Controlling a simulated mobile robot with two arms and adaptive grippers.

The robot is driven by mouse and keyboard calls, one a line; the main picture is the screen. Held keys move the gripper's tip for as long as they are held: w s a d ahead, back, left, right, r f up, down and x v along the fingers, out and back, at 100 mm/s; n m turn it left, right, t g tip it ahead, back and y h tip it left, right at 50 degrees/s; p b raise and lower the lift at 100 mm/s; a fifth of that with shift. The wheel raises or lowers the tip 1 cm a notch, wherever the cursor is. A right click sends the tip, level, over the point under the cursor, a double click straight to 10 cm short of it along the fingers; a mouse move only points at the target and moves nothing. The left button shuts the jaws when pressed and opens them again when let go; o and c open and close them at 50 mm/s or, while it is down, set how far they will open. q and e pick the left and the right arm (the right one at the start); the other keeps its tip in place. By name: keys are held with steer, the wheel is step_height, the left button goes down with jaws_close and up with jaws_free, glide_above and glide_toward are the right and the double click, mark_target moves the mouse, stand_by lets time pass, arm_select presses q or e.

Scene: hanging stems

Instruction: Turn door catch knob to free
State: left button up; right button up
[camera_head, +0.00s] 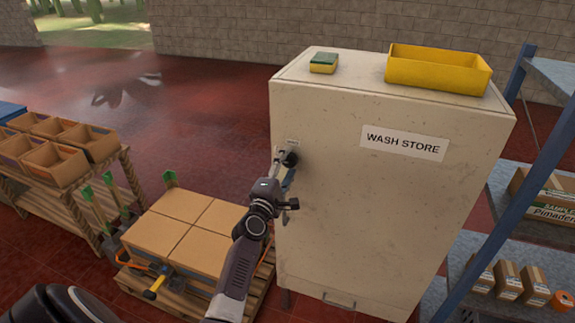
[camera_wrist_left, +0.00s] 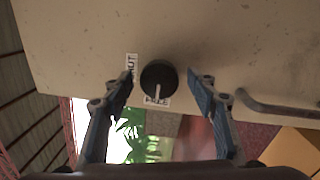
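The black round door catch knob (camera_head: 289,158) sits on the left side of the pale cabinet door (camera_head: 365,200). In the left wrist view the knob (camera_wrist_left: 158,77) shows between the two fingers, with clear gaps on both sides. Its white pointer line aims down at a small label (camera_wrist_left: 157,101) whose word is hard to read. Another label (camera_wrist_left: 131,67) beside the knob, at its left, shows the letters "UT". My left gripper (camera_wrist_left: 160,88) is open around the knob and not closed on it. My right gripper is not in view.
A bar handle (camera_wrist_left: 275,108) is on the door close to the right finger. A yellow bin (camera_head: 438,72) and a sponge (camera_head: 323,63) are on the cabinet top. Boxes on a pallet (camera_head: 185,238) stand at the left. A shelf rack (camera_head: 510,170) stands at the right.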

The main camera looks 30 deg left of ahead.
arm_select(q)
steer(key=v, duration=1.2)
steer(key=shift+f, duration=0.1)
steer(key=d+f+m+g+h+b, duration=0.1)
steer(key=d+f+m+g, duration=0.15)
steer(key=f, duration=0.75)
steer(key=d+f+m+g+h+b, duration=0.1)
steer(key=d+f+m+h, duration=0.2)
steer(key=f, duration=0.7)
steer(key=s+d+f+m+g+b, duration=0.1)
steer(key=s+d+f+m+g, duration=0.25)
steer(key=f, duration=0.75)
steer(key=s+d+f+m+g, duration=0.1)
steer(key=s+d+f+m, duration=0.2)
steer(key=s+d+f, duration=0.55)
steer(key=s+f+m+g+h+b, duration=0.15)
steer(key=s+f+m+g, duration=0.45)
steer(key=s+f, duration=1.25)
steer(key=s+f+m+g, duration=0.1)
steer(key=s+f+m, duration=0.1)
steer(key=s, duration=0.4)
steer(key=s+a+f+m+g+b, duration=0.1)
steer(key=s+f+m, duration=0.2)
steer(key=s, duration=0.2)
steer(key=s+f+m+g+y, duration=0.1)
steer(key=s+f+m, duration=0.1)
steer(key=s, duration=0.4)
steer(key=shift+s+a+f+b, duration=0.2)
steer(key=shift+s+f+b, duration=0.1)
steer(key=shift+f, duration=0.1)
